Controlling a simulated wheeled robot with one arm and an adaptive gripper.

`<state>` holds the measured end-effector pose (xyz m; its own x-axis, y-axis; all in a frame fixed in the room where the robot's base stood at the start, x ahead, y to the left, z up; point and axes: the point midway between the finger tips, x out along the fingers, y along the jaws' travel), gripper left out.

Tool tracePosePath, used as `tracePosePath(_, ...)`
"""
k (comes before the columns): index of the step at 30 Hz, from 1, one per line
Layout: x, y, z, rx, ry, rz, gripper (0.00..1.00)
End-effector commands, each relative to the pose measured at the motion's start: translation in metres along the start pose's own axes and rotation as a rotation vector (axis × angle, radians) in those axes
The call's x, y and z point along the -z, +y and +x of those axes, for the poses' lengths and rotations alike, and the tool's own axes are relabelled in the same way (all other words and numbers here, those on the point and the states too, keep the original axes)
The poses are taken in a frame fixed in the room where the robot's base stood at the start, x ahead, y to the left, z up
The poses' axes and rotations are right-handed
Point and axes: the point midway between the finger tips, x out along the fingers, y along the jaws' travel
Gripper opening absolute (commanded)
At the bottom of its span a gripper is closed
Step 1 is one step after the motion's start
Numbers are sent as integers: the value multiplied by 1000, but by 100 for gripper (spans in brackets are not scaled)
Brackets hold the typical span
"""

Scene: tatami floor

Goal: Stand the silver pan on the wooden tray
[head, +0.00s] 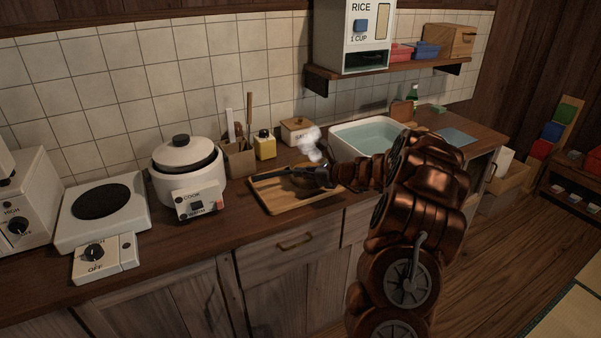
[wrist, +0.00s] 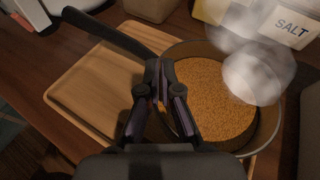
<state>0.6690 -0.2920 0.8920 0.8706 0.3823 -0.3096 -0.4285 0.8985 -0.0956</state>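The silver pan (wrist: 277,117) is round, with a dark handle (wrist: 113,34) toward the upper left and grainy brown contents. It is over the right part of the wooden tray (wrist: 80,95); I cannot tell whether its base rests flat there. In the head view my arm partly hides the pan, and the tray (head: 283,203) lies on the counter. My gripper (wrist: 159,67) is at the pan's left side by the handle root, its fingers close together on the rim. In the head view my gripper (head: 326,176) is over the tray's right side.
White steam (head: 309,143) rises over the pan. Behind the tray stand a salt box (head: 297,131), a yellow container (head: 264,146) and a utensil holder (head: 239,158). A rice cooker (head: 186,172) is to the left, a water-filled sink (head: 372,136) to the right. A hot plate (head: 101,202) is further left.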

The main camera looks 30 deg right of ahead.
Motion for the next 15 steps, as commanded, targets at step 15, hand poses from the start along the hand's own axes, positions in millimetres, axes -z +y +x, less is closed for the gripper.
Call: tracePosePath(15,1,0,0,0,0,-2,29)
